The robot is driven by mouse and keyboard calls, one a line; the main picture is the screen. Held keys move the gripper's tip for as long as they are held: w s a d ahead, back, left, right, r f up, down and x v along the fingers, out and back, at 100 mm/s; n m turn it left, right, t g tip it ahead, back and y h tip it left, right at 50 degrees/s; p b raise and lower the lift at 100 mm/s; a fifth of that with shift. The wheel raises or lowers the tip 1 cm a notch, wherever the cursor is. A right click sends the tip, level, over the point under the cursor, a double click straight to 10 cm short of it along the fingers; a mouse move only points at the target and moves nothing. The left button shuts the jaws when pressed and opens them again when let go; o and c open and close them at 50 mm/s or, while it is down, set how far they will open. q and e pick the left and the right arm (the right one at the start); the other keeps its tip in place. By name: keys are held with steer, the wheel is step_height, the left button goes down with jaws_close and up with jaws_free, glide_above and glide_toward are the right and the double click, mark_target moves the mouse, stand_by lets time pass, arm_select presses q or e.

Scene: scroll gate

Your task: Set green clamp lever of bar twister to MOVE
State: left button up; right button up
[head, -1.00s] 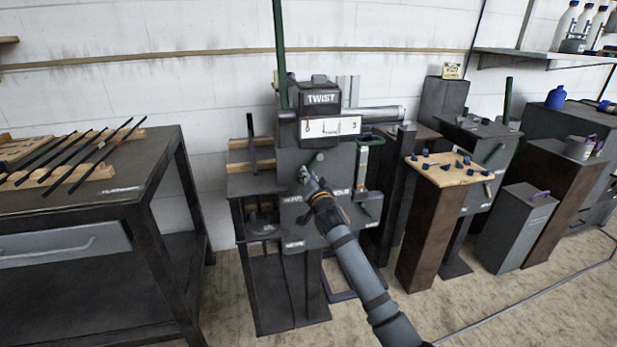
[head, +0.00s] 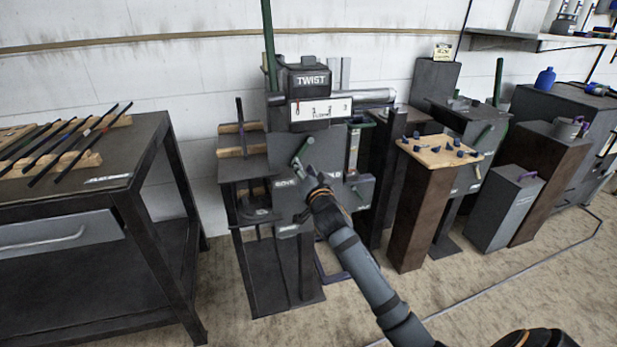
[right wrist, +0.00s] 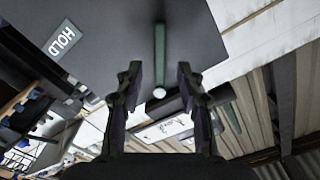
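The bar twister (head: 311,80) is a dark grey machine marked TWIST. Its green clamp lever (head: 303,150) sits on the front plate, tilted with its upper end to the right. The MOVE label (head: 285,183) is low on the left of the plate; the label on the right is partly hidden by my gripper and arm. My right gripper (head: 303,170) is just below the lever. In the right wrist view, my right gripper (right wrist: 158,78) is open, and the green lever (right wrist: 159,50) shows between its fingertips; contact is unclear. The HOLD label (right wrist: 62,40) is at upper left. My left gripper is out of view.
A tall green bar (head: 269,45) rises at the twister's left. A pedestal with a wooden pegboard (head: 438,151) stands close on the right. A table (head: 95,186) with several dark rods is at left. Open floor lies in front.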

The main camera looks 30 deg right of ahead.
steer(key=v, duration=0.6)
